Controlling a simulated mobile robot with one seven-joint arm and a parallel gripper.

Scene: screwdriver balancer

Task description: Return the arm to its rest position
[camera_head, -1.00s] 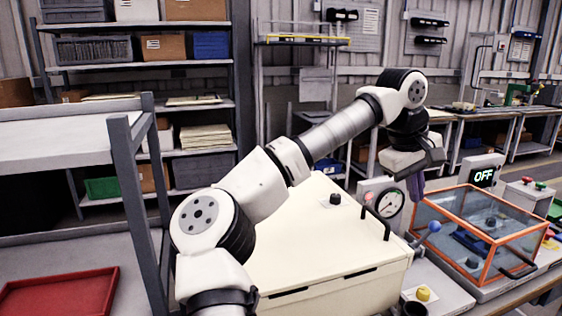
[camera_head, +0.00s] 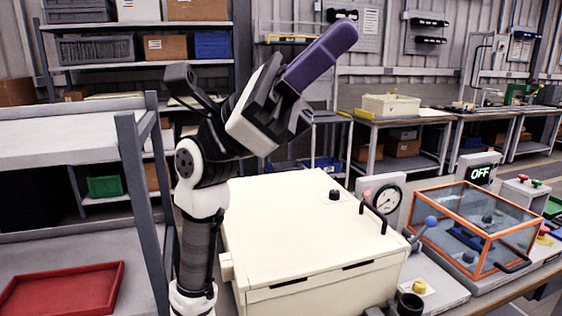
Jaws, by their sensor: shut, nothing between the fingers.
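My arm stands folded upright left of the cream box, with its wrist bent over at the top. My gripper (camera_head: 343,35) points up and to the right, in the air above the box's far side. Its purple fingers are pressed together with nothing held between them. The gripper is clear of the box, the shelves and the bench. My lower arm runs down out of the bottom of the view.
A cream lidded box (camera_head: 290,225) stands close right of my arm. Right of it are a pressure gauge (camera_head: 388,199), a blue-knobbed lever (camera_head: 430,221) and an orange-framed clear case (camera_head: 475,230). A grey rack (camera_head: 135,170) with a red tray (camera_head: 65,288) stands at left.

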